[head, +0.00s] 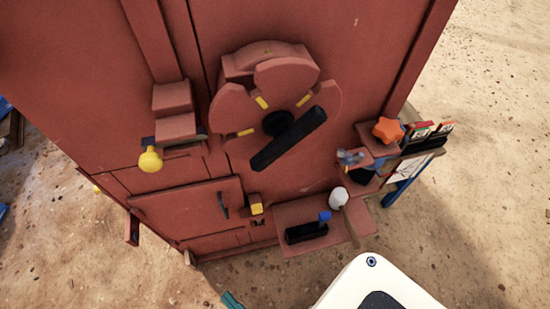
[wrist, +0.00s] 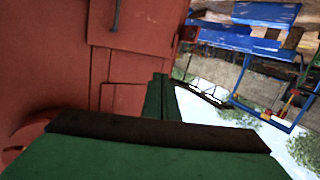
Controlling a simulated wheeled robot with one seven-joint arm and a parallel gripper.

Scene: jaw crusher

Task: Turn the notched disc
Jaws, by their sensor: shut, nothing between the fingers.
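The notched disc (head: 233,108) is red and lobed, mounted on the upper middle of the red machine face in the head view. A black bar handle (head: 288,138) crosses its hub and slants from upper right to lower left. Yellow marks sit at its notches. My gripper (wrist: 160,115) shows green fingers with a dark pad in the wrist view; it is shut and empty. A small teal piece at the bottom edge of the head view looks like part of it, well below the disc and apart from it. A curved red edge at the wrist view's lower left may be the disc.
Around the disc are a yellow knob (head: 150,160), an orange star knob (head: 388,130), a white-tipped lever (head: 338,198) and a black slot with a blue knob (head: 324,216). A blue stand (wrist: 240,45) is at right in the wrist view.

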